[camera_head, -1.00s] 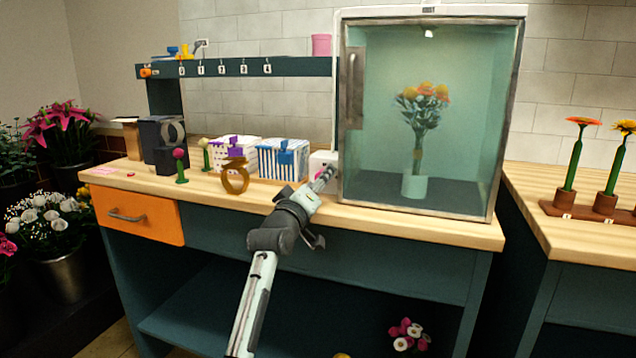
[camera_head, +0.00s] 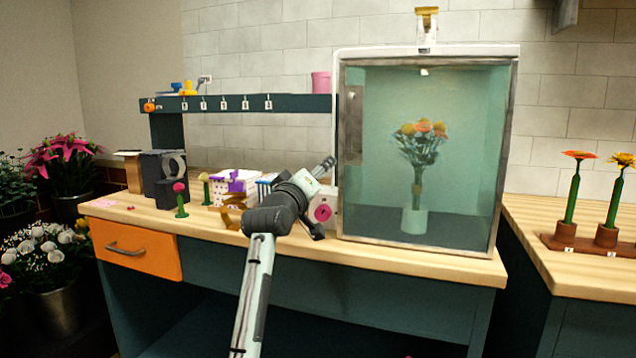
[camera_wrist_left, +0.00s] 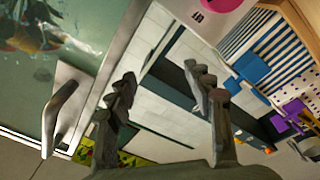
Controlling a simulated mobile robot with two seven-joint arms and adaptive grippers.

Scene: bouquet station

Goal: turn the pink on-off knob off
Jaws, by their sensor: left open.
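The pink knob (camera_head: 322,212) is a round disc on the front of a small white box (camera_head: 326,228), just left of the glass cabinet. It is in clear view in the head view, below and beside my left gripper. My left gripper (camera_head: 328,164) is raised above the knob, apart from it, near the cabinet's left edge. In the left wrist view its two fingers (camera_wrist_left: 162,88) are apart with nothing between them. Part of the pink knob (camera_wrist_left: 216,4) shows there, cut off by the top edge. My right gripper is not in view.
The glass cabinet (camera_head: 345,150) stands close to the right of my gripper and holds a bouquet in a vase (camera_head: 414,220). The counter front (camera_head: 400,262) is clear.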

